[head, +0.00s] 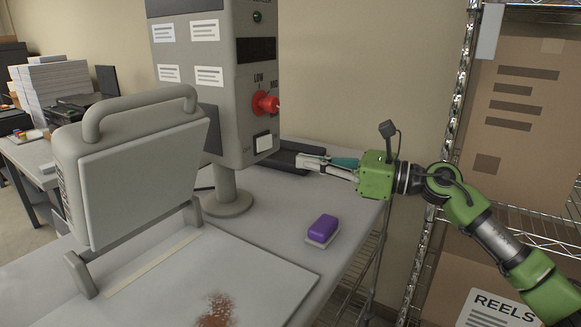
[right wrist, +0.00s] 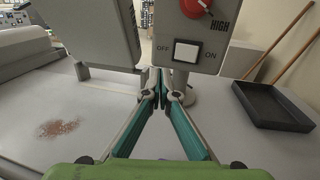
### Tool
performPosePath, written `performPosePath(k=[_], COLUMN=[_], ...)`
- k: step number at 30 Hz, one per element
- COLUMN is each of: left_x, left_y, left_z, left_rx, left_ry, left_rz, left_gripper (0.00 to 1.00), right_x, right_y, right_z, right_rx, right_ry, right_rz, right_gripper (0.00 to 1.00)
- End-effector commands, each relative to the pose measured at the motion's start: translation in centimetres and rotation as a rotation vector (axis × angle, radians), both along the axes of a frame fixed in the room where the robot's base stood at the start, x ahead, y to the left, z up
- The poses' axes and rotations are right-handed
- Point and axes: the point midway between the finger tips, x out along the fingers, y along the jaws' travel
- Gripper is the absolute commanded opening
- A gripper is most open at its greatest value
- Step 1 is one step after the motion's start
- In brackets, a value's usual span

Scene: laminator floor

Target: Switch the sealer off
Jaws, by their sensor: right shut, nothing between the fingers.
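The sealer's grey control box (head: 232,80) stands on a post above the bench. A white rocker switch (head: 263,143) sits low on its front, below a red knob (head: 265,104). In the right wrist view the white switch (right wrist: 187,51) lies between the words OFF and ON; I cannot tell which side is pressed in. My right gripper (head: 302,160) is shut and empty, to the right of the switch and slightly below it, apart from it. In the wrist view its closed fingertips (right wrist: 161,76) show just below and left of the switch. My left gripper is out of view.
The sealer's raised lid (head: 145,180) stands at left over a pale bed (head: 160,300) with a reddish-brown stain (head: 217,310). A purple sponge (head: 323,226) lies on the bench. A black tray (right wrist: 272,107) is at right. A wire rack (head: 450,110) with boxes stands farther right.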

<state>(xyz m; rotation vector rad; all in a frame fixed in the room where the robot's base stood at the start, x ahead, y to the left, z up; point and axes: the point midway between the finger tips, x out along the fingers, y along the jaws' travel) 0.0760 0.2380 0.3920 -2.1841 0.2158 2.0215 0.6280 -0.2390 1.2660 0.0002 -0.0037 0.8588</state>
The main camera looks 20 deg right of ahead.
Motion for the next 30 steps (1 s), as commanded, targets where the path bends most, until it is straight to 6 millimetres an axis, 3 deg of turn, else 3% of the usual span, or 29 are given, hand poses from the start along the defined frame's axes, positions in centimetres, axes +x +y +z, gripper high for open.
performPosePath(k=[3, 9, 18, 30], left_x=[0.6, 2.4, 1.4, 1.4], left_y=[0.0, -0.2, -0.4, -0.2], left_z=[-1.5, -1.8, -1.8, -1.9], left_rx=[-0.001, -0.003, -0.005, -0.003], left_ry=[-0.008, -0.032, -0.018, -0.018], left_rz=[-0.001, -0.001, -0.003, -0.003], left_gripper=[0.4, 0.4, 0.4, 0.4], right_x=[-1.7, -3.0, -3.1, -3.1], right_y=[-0.9, -1.5, -1.5, -1.5], right_z=[-0.5, -0.1, 0.1, 0.1], right_rx=[-0.004, -0.001, 0.001, 0.001], right_ry=[0.0, 0.001, -0.001, -0.001], right_rz=[-0.001, 0.001, 0.001, 0.0], right_gripper=[0.0, 0.0, 0.0, 0.0])
